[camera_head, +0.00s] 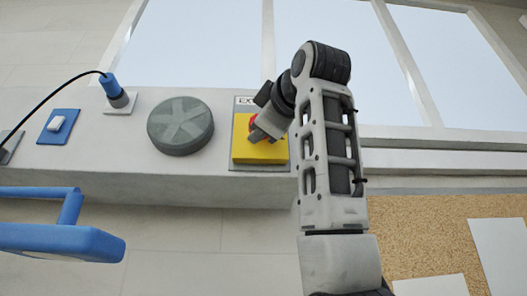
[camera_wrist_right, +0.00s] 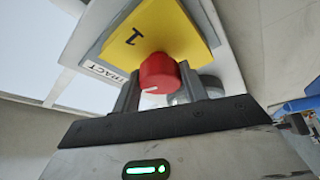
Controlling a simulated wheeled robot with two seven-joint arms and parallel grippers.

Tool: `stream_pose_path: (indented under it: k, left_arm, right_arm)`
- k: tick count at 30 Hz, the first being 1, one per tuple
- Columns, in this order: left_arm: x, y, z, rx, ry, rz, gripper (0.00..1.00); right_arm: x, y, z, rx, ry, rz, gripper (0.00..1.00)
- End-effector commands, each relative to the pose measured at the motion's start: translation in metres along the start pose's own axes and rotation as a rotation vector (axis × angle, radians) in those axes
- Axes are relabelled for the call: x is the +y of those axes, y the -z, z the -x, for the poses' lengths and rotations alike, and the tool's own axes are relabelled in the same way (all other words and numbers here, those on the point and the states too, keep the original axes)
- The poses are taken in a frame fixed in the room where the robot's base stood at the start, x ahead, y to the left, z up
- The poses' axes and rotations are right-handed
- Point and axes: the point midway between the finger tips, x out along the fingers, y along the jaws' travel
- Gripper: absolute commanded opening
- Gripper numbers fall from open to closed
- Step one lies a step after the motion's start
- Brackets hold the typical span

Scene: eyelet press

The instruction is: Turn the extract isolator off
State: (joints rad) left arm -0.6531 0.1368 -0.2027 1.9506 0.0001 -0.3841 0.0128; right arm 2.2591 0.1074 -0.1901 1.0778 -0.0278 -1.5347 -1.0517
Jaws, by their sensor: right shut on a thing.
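The extract isolator is a yellow plate (camera_head: 268,152) with a red rotary knob on a grey backing, mounted on the pale wall ledge. In the wrist view the yellow plate (camera_wrist_right: 180,32) carries a "1", and the white label (camera_wrist_right: 105,72) beside it reads "...TRACT". My right gripper (camera_head: 258,128) reaches the isolator from the right. In the wrist view its two fingers stand on either side of the red knob (camera_wrist_right: 160,72), shut on it. A white mark on the knob faces the lower left there. In the head view my gripper hides most of the knob. My left gripper is not in view.
Left of the isolator are a round grey handwheel (camera_head: 180,125), a blue plug (camera_head: 113,89) with a black cable and a blue-framed white switch (camera_head: 58,126). A blue bar-like object (camera_head: 60,240) sits at lower left. A corkboard (camera_head: 425,240) with papers is lower right.

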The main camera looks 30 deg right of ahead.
Motion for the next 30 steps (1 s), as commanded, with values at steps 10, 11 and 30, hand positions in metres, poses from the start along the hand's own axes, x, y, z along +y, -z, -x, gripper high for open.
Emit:
stream_pose_path:
  k: [10,11,30]
  left_arm:
    - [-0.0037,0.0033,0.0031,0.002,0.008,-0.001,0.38]
    - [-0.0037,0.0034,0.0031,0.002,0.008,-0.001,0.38]
    - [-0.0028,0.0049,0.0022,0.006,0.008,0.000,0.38]
  right_arm:
    - [0.0025,-0.0005,-0.0002,0.010,0.094,0.223,0.20]
    - [0.0027,-0.0007,-0.0001,0.011,0.099,0.237,0.20]
    - [0.0024,-0.0006,-0.0002,0.016,0.137,0.328,0.20]
